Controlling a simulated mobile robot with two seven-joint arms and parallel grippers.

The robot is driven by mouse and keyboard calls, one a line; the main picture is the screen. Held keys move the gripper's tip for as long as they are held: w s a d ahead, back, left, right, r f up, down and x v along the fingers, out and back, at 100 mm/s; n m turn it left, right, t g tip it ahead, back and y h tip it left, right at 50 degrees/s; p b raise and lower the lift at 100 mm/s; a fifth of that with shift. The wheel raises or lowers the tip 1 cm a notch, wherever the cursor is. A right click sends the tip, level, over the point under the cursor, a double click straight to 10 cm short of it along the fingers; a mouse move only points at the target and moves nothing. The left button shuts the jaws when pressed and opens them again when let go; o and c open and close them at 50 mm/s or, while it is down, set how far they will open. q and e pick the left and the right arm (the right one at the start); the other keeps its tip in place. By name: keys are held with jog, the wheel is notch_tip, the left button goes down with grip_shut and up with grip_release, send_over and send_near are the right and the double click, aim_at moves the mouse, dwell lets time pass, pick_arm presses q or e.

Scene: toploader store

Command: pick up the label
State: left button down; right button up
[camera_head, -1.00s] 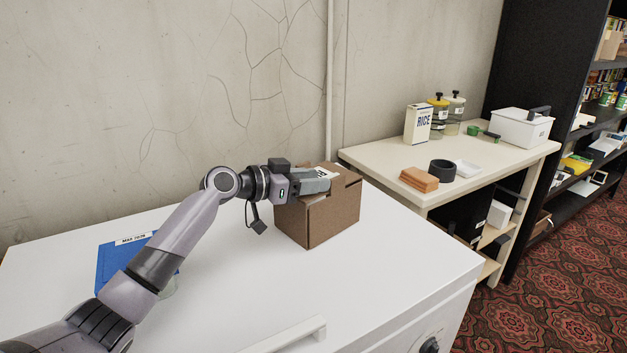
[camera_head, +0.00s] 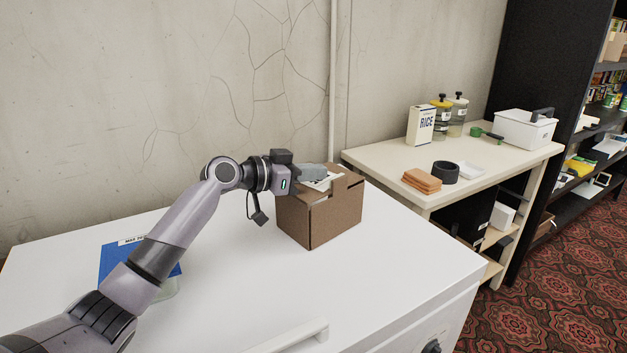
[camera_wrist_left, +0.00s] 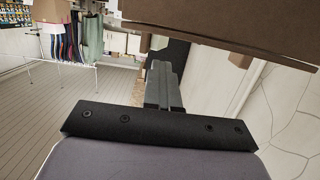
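The label (camera_head: 319,184) is a small white piece with dark print, lying at the top of the brown cardboard box (camera_head: 335,215) on the white top. It is partly covered by my left gripper (camera_head: 318,171), which reaches over the box from the left. The fingers also show in the left wrist view (camera_wrist_left: 162,84), close together and seen nearly edge-on. Whether a gap lies between them, or whether they touch the label, I cannot tell. The box's brown cardboard (camera_wrist_left: 215,25) fills the top of the wrist view. My right gripper is not in view.
A blue item marked MAX (camera_head: 122,262) lies on the white top (camera_head: 400,270), partly behind my arm. The front right of this top is clear. A cream table (camera_head: 385,160) at right holds a rice box (camera_head: 421,125), jars and a white bin (camera_head: 525,130).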

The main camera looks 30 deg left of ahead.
pick_arm(q)
notch_tip(320, 180, up, 18)
jog(key=shift+p, duration=0.35)
jog(key=shift+c, duration=1.9)
grip_release()
